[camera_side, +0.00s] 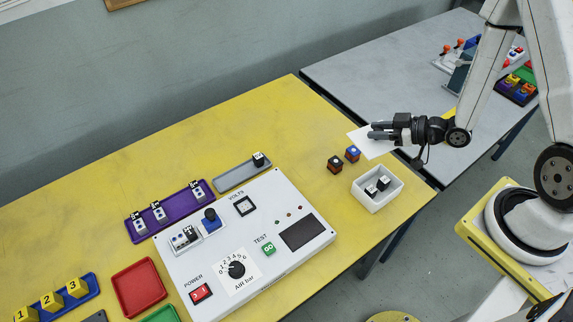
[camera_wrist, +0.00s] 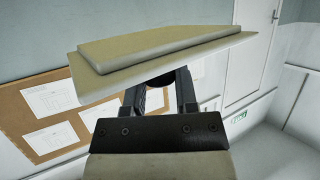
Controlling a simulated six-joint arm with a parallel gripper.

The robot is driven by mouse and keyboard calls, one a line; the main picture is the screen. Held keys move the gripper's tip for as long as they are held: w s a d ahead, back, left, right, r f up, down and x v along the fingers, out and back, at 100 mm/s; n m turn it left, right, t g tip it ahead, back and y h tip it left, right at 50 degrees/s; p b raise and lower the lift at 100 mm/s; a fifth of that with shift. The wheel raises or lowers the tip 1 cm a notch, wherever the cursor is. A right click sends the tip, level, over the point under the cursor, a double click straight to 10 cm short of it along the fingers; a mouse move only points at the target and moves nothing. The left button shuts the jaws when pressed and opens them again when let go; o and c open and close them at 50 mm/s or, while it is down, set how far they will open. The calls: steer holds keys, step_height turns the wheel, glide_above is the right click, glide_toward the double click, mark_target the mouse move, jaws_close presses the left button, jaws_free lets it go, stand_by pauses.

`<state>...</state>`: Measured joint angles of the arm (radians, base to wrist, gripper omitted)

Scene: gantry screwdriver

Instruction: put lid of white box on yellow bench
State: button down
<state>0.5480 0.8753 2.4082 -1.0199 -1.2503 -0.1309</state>
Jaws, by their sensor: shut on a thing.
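The white box lid (camera_side: 363,143) is a thin pale plate held at my gripper's fingertips, above the right part of the yellow bench (camera_side: 255,120). My gripper (camera_side: 374,131) is shut on the lid. In the wrist view the lid (camera_wrist: 165,48) shows a stepped face, tilted across the fingers (camera_wrist: 160,90). The white box (camera_side: 377,200) stands open on the bench's right end, below and apart from the lid. Black and white blocks (camera_side: 377,186) lie in it. The exact height of the lid over the bench is hard to tell.
A white control panel (camera_side: 245,235), a grey tray (camera_side: 235,180) and a purple tray (camera_side: 175,213) lie further left. A grey table (camera_side: 390,65) stands behind. Yellow surface is clear toward the back.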

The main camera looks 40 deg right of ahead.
steer(key=w+a+r+m+t+h, duration=0.1)
steer(key=w+a+r+m+h, duration=0.1)
steer(key=w+r, duration=0.3)
steer(key=w+a+r+m+h, duration=0.2)
steer(key=w+r+m+h, duration=0.2)
steer(key=w, duration=0.3)
steer(key=shift+w+a+r+t+h, duration=0.25)
steer(key=shift+w+r+t+h, duration=0.15)
steer(key=shift+r, duration=0.45)
steer(key=shift+s, duration=0.1)
steer(key=v, duration=0.4)
steer(key=shift+s+r, duration=0.2)
steer(key=shift+r, duration=0.05)
steer(key=shift+d+f, duration=0.1)
stand_by(0.4)
